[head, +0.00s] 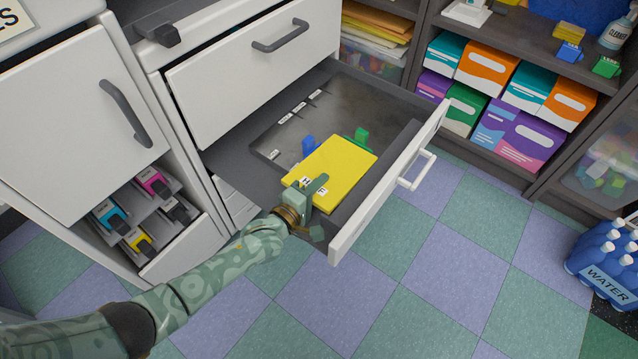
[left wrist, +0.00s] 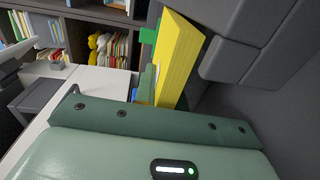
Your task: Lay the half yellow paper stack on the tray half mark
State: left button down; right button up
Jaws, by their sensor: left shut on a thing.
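The yellow paper stack (head: 338,167) is in the open drawer tray in the head view, above the tray's grey floor (head: 345,115). It also fills the middle of the left wrist view (left wrist: 181,62), seen edge-on. My left gripper (head: 312,187) is shut on the stack's near left corner. White labels with letters show beside the gripper; part of them is hidden by it. Other small labels (head: 300,107) run along the tray's left side. I cannot tell whether the stack touches the tray floor. My right gripper is not in view.
The drawer's white front (head: 390,185) bounds the right side. A closed drawer (head: 255,70) overhangs the back left. Paper boxes (head: 520,138) fill shelves at the right.

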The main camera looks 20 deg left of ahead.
pick_arm(q)
jog(key=c, duration=1.4)
grip_release()
jog(key=shift+r, duration=0.1)
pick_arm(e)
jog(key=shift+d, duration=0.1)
